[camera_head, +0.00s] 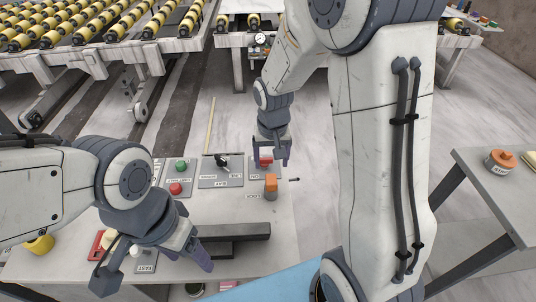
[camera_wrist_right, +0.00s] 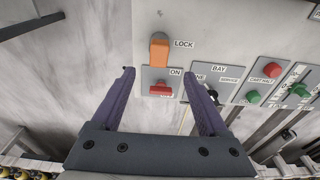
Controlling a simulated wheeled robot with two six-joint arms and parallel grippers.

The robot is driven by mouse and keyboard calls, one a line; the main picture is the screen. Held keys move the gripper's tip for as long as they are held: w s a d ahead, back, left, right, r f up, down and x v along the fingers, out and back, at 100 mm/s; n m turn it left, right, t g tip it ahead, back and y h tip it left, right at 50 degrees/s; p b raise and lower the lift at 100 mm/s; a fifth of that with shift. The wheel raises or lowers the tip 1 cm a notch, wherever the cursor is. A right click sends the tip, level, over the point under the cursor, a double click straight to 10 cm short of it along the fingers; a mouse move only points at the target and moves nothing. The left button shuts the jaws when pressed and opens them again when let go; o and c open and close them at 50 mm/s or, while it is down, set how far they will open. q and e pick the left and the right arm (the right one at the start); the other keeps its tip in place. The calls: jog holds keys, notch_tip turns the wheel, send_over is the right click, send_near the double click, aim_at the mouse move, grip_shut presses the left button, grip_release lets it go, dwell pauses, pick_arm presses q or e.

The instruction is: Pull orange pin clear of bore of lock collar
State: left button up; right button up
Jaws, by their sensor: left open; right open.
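The orange pin (camera_head: 270,181) stands on the grey panel, and it also shows in the right wrist view (camera_wrist_right: 159,50) beside the LOCK label. My right gripper (camera_head: 271,163) is open and empty above the panel. In the right wrist view its fingertips (camera_wrist_right: 158,73) are spread, with the pin just beyond them and a red ON switch (camera_wrist_right: 160,89) between the fingers. My left gripper (camera_head: 158,270) is open over the panel's front left, apart from the pin.
A green and a red button (camera_head: 175,188) and a black BAY switch (camera_head: 222,161) sit left of the pin. A dark bar (camera_head: 238,233) lies nearer the front. A side table (camera_head: 490,215) with an orange-topped item (camera_head: 500,160) stands at right.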

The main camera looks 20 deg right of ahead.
aim_at(271, 179)
jog(key=shift+w+d+f, duration=0.15)
jog(key=shift+d+f, duration=0.05)
jog(key=shift+f, duration=0.25)
jog(key=f, duration=0.6)
jog(key=w+f+p, duration=0.1)
jog(key=f, duration=0.2)
jog(key=shift+d+f, duration=0.1)
jog(key=shift+f, duration=0.15)
jog(key=shift+r, duration=0.1)
grip_shut()
